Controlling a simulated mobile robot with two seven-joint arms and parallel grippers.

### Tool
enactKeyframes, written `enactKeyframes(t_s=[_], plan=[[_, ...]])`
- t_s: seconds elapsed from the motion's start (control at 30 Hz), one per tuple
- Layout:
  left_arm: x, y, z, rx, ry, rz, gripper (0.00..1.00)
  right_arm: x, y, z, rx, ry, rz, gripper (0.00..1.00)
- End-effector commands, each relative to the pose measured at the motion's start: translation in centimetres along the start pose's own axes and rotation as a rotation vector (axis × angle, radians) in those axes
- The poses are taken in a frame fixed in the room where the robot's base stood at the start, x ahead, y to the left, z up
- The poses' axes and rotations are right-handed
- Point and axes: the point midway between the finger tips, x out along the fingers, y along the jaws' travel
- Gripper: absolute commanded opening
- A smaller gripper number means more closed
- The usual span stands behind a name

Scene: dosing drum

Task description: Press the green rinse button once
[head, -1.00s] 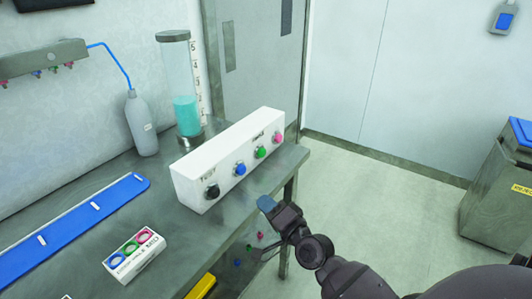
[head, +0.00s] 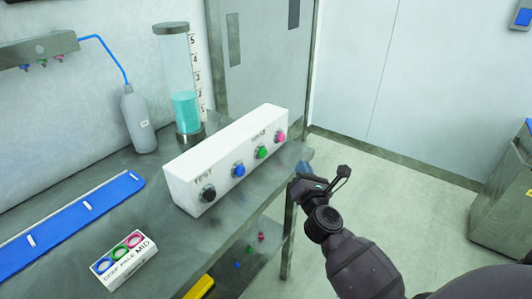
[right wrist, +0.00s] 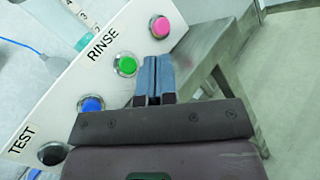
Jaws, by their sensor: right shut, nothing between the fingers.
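The green button (head: 261,152) is on the front face of a white box (head: 193,172) on the metal table. It sits between a blue button (head: 238,170) and a pink button (head: 281,136), with a black button (head: 208,193) at the near end. In the right wrist view the green button (right wrist: 125,64) is left of the fingertips, and the word RINSE is beside it. My right gripper (head: 305,168) is shut and empty, in front of the box's right end and apart from it. Its blue fingers show in the right wrist view (right wrist: 154,78). My left gripper is not in view.
A clear cylinder with teal liquid (head: 186,110) and a grey bottle (head: 138,120) stand behind the box. A blue strip (head: 70,218) and a small box with coloured rings (head: 126,268) lie on the table (head: 180,235).

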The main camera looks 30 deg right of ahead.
Motion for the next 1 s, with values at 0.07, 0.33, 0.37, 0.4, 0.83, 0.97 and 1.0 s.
enactKeyframes(t_s=[0.07, 0.33, 0.37, 0.4, 0.83, 0.97, 1.0], plan=[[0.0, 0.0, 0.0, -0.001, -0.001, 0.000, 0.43, 0.0, -0.2, 0.0, 0.068, -0.001, -0.014, 0.00], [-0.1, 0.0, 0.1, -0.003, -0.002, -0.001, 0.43, 0.0, -0.3, 0.0, 0.150, -0.004, -0.020, 0.00], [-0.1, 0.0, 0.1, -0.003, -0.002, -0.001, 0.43, 0.0, -0.3, 0.0, 0.150, -0.004, -0.020, 0.00], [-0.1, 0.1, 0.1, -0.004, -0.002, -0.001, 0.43, 0.0, -0.3, 0.0, 0.150, -0.004, -0.020, 0.00], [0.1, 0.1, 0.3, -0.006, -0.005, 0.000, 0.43, 0.8, 0.3, -0.5, 0.147, -0.004, -0.019, 0.00], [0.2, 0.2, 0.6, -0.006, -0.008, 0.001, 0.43, 1.8, 1.1, -1.2, 0.146, -0.003, -0.017, 0.00], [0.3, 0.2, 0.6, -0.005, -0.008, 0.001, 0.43, 2.2, 1.4, -1.4, 0.146, -0.004, -0.018, 0.00]])
